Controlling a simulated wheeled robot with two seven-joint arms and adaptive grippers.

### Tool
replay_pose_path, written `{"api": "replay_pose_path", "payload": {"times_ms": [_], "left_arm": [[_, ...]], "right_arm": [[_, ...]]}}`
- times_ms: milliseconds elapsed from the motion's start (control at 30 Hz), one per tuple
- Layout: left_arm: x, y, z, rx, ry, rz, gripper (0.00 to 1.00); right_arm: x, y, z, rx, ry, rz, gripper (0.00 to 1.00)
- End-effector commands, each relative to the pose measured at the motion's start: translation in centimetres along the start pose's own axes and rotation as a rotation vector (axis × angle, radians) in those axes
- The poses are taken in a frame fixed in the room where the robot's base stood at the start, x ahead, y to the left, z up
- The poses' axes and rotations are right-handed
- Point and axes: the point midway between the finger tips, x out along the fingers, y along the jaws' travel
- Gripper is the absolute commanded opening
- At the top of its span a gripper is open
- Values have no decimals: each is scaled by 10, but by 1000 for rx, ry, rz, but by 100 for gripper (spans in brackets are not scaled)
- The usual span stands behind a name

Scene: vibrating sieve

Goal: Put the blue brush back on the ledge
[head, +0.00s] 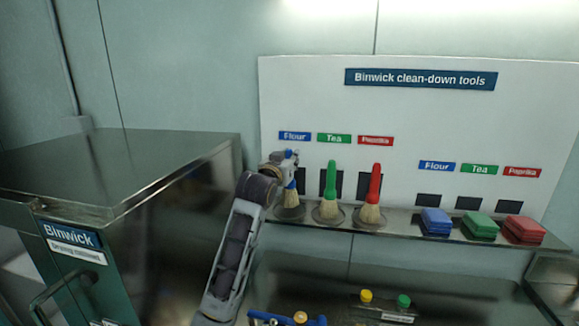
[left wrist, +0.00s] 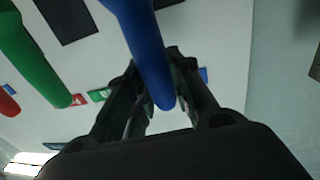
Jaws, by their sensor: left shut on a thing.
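The blue brush (head: 291,197) is upright at the left end of the ledge (head: 400,226), under the blue "Flour" label (head: 295,136). Its bristles are at the ledge, over a round holder; whether they bear on it I cannot tell. My left gripper (head: 291,160) is shut on the upper handle, which hides much of it. In the left wrist view the blue brush handle (left wrist: 148,50) runs between the fingers of the left gripper (left wrist: 160,100). My right gripper is not in view.
Beside it stand a green brush (head: 330,180) and a red brush (head: 375,185). Blue (head: 436,222), green (head: 480,226) and red (head: 524,229) blocks sit further right on the ledge. A metal cabinet (head: 120,165) stands left of my arm.

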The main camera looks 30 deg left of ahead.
Motion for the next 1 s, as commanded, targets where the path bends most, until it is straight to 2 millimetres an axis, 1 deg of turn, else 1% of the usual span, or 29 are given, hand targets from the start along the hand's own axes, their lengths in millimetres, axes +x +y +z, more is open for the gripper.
{"api": "replay_pose_path", "payload": {"times_ms": [33, 100, 233, 767, 800, 933, 1000], "left_arm": [[0, 0, 6, 0, -2, 0, 0], [0, 0, 12, 0, -2, 0, 0], [0, 0, 20, 0, 0, 0, 0], [0, 0, 25, 0, 0, 0, 0], [0, 0, 25, 0, 0, 0, 28], [0, 0, 25, 0, 0, 0, 44], [0, 0, 25, 0, 0, 0, 44]], "right_arm": [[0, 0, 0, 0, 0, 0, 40], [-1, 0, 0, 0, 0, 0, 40], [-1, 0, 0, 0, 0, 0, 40], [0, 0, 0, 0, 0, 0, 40], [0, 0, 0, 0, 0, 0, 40], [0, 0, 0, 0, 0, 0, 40], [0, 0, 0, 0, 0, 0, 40]]}}
